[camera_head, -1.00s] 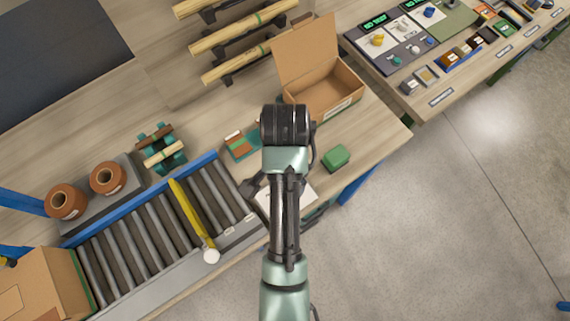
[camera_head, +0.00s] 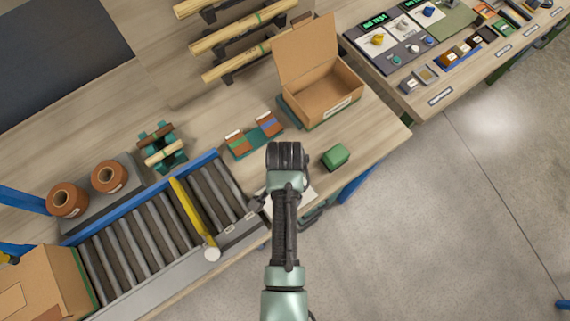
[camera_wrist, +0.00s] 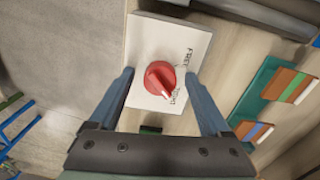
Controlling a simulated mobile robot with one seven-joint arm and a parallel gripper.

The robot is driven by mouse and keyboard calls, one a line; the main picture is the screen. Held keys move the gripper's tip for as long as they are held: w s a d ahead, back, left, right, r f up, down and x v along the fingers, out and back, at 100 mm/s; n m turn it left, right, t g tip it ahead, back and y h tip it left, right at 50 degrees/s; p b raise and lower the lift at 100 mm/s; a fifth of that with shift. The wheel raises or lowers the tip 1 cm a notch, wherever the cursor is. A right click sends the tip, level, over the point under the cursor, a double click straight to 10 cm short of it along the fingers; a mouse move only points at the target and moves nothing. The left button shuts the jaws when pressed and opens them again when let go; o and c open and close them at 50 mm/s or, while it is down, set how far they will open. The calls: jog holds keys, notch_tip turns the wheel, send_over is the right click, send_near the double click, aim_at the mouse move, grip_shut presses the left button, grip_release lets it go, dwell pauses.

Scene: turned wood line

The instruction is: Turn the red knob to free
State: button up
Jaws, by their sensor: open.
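The red knob (camera_wrist: 160,79) sits on a white plate (camera_wrist: 145,38) in the wrist view. The word FREE is printed at the plate's upper right, and a second word at the lower right is hard to read. The knob's raised grip slants down and right, its end toward that second word. My gripper (camera_wrist: 160,73) is open, with one finger on each side of the knob and visible gaps between. In the head view my arm hides the knob, and only part of the white plate (camera_head: 306,191) shows beside it.
A green block (camera_head: 335,157) lies right of my arm near the bench edge. An orange and teal holder (camera_head: 241,146) and an open cardboard box (camera_head: 318,100) stand behind. A roller conveyor (camera_head: 150,230) with a yellow bar is on the left.

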grip_shut()
jog(key=shift+r+n, duration=0.1)
jog(key=shift+n, duration=0.3)
jog(key=n+p, duration=0.2)
jog(key=n, duration=0.1)
jog(key=shift+d+r+n, duration=0.1)
jog(key=shift+n, duration=0.2)
jog(key=n+p, duration=0.2)
jog(key=n, duration=0.2)
jog(key=shift+n, duration=0.3)
jog(key=n+p, duration=0.1)
jog(key=n, duration=0.3)
jog(key=shift+d, duration=0.15)
jog(key=shift+n+p, duration=0.5)
jog(key=shift+n, duration=2)
